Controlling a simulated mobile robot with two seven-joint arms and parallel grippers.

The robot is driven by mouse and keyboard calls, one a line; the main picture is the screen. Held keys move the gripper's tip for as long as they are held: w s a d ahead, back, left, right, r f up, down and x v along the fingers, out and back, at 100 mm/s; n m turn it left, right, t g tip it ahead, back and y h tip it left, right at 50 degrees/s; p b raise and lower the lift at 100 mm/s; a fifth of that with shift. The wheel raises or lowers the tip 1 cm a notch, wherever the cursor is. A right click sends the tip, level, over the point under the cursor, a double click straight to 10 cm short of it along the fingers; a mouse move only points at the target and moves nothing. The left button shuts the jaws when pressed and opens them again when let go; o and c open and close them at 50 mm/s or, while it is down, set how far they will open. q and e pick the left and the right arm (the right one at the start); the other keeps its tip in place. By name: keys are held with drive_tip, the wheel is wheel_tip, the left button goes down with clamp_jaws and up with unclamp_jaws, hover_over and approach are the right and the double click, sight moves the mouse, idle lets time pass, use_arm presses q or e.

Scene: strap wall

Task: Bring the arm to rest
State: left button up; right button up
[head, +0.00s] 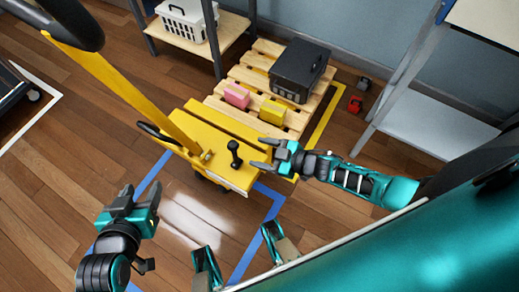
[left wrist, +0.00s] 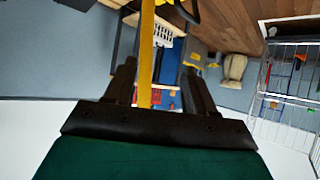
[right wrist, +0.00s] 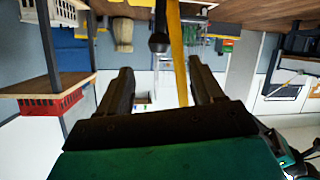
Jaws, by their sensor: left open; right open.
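My left gripper (head: 139,190) is open and empty, raised over the wooden floor at the lower left of the head view. In the left wrist view its two fingers (left wrist: 159,85) stand apart, with a yellow bar showing behind the gap. My right gripper (head: 259,152) is open and empty, its fingers pointing left near the right front edge of the yellow pallet truck (head: 228,174). The right wrist view shows its fingers (right wrist: 157,88) apart, with a yellow bar and a dark knob behind. I cannot tell whether it touches the truck.
A wooden pallet (head: 258,61) bears a black case (head: 300,70), a pink block (head: 237,95) and a yellow block (head: 272,111). The truck's yellow handle bar (head: 125,90) slants up left. A grey-white shelf (head: 415,122) stands right. Floor left of the truck is clear.

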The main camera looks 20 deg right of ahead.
idle(0.3)
use_arm(q)
drive_tip(key=shift+y, duration=0.4)
drive_tip(key=a+r+p, duration=0.1)
drive_tip(key=p, duration=0.2)
drive_tip(key=s+a+r+p, duration=0.1)
drive_tip(key=r+p, duration=0.1)
drive_tip(key=p, duration=0.1)
drive_tip(key=a+r+p, duration=0.1)
drive_tip(key=p, duration=0.1)
drive_tip(key=shift+s+r+p, duration=0.2)
drive_tip(key=shift+s+p, duration=0.1)
drive_tip(key=shift+p, duration=0.1)
use_arm(e)
drive_tip(key=s+d+r+m+h, duration=0.1)
drive_tip(key=s+r+m+h, duration=0.2)
drive_tip(key=r, duration=0.7)
drive_tip(key=s+d+r+m+h, duration=0.1)
drive_tip(key=s+r+m+h, duration=0.3)
drive_tip(key=r, duration=0.6)
drive_tip(key=shift+s+d+r+m+t, duration=0.15)
drive_tip(key=shift+s+d+m+t, duration=0.2)
drive_tip(key=shift+s+m, duration=0.45)
